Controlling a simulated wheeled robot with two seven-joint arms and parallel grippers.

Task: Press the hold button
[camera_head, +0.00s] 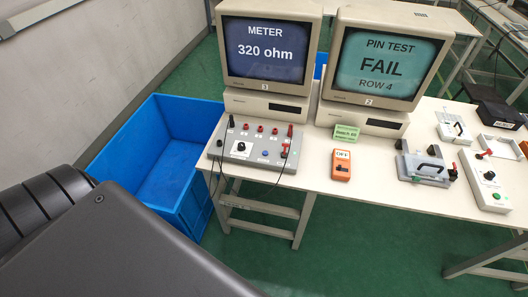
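A grey meter box (255,146) sits on the left end of the white table, below a monitor (267,50) reading "METER 320 ohm". The box carries a white-faced dial (241,147), a row of red sockets, dark and red plugs with cables, and a small blue button (265,153). The labels on the box are too small to read, so I cannot tell which control is the hold button. Neither of my grippers shows. A dark part of my own arm fills the lower left corner, well apart from the box.
A second monitor (382,64) reads "PIN TEST FAIL ROW 4". An orange box marked OFF (341,165), a green sign (346,133), a grey clamp fixture (424,165) and a white box with a green button (486,180) stand rightward. A blue bin (150,175) stands left of the table (375,193).

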